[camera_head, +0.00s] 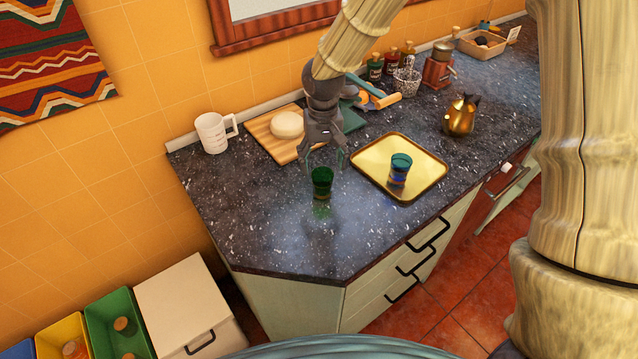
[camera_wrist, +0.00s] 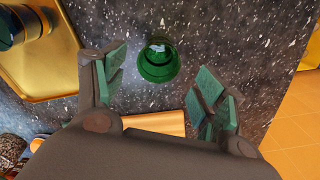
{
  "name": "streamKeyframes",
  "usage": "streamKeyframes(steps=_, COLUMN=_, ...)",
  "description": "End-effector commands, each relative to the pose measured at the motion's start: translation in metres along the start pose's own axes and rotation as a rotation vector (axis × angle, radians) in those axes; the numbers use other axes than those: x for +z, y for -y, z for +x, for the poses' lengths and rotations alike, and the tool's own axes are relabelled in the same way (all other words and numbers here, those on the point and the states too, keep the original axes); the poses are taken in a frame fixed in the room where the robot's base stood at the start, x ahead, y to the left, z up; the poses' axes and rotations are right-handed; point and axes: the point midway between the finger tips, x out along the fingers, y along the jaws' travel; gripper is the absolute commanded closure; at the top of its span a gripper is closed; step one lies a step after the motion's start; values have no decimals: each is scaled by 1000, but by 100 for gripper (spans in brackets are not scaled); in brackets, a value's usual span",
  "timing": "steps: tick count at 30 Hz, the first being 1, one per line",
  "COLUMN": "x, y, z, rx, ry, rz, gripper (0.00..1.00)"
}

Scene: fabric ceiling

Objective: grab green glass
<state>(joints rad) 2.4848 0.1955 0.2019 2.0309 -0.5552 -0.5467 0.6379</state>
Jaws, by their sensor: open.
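The green glass (camera_head: 322,184) stands upright on the dark speckled countertop, left of the gold tray. In the wrist view the green glass (camera_wrist: 159,62) is seen from above, past my fingertips and roughly midway between them. My gripper (camera_head: 324,156) is above and just behind the glass in the head view, pointing down. In the wrist view my gripper (camera_wrist: 160,95) has its two green-padded fingers spread apart with nothing between them. I see no contact with the glass.
A gold tray (camera_head: 371,176) holding a blue glass (camera_head: 400,168) is to the right. The countertop (camera_head: 290,245) in front of the green glass is clear.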

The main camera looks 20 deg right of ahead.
Motion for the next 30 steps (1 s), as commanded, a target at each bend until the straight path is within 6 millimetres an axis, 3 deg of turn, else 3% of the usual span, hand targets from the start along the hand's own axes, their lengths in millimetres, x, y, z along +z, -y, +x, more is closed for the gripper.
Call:
streamKeyframes(steps=12, x=-1, y=-2, z=44, rx=0, ry=4, rz=4, gripper=30)
streamKeyframes(steps=22, x=-2, y=-1, z=56, rx=0, ry=4, rz=1, gripper=30)
streamKeyframes(steps=30, x=-6, y=1, z=78, rx=0, ry=5, rz=1, gripper=30)
